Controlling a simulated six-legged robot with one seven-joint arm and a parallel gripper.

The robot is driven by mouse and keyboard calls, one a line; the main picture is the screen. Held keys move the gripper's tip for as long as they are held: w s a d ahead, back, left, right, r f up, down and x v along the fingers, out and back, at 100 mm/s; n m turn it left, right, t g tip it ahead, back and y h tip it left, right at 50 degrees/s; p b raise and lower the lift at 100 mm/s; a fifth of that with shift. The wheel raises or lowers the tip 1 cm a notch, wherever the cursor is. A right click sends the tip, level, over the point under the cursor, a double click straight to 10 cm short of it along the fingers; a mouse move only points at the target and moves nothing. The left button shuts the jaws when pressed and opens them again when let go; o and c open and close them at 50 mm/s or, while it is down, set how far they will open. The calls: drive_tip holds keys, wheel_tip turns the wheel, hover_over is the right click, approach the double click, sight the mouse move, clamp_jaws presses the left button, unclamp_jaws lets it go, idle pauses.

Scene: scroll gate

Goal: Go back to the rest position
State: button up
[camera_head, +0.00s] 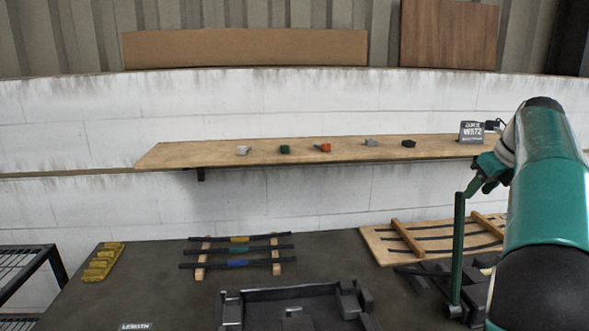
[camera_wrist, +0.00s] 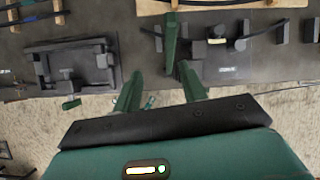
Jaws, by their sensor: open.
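My gripper (camera_wrist: 160,72) shows in the wrist view with its two green fingers spread apart and nothing between the tips. A green upright bar (camera_wrist: 170,42) stands just beyond the fingertips, apparently apart from them. In the head view a slim green upright bar (camera_head: 457,250) rises at the right, beside my teal arm. The arm hides much of that area, so I cannot tell there how close the fingers are to the bar.
A dark table holds a black frame fixture (camera_head: 295,305), a rack of dark rods (camera_head: 237,262), a wooden board with strips (camera_head: 385,240) and a yellow block (camera_head: 103,262). A wooden shelf (camera_head: 220,155) with several small blocks runs along the white wall. A black wire rack (camera_head: 25,262) stands at left.

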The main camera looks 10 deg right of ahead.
drive_tip(key=s+a+f+n, duration=0.2)
drive_tip(key=s+a+n, duration=0.5)
drive_tip(key=a+n, duration=0.3)
drive_tip(key=s+a+f+n, duration=0.2)
drive_tip(key=s+a+n, duration=0.5)
drive_tip(key=a, duration=0.6)
drive_tip(key=s+a+f+n, duration=1)
drive_tip(key=s+f+n, duration=0.3)
drive_tip(key=n, duration=0.4)
drive_tip(key=shift+s+a, duration=0.35)
drive_tip(key=shift+s, duration=0.15)
drive_tip(key=shift+c, duration=0.6)
drive_tip(key=shift+d, duration=0.15)
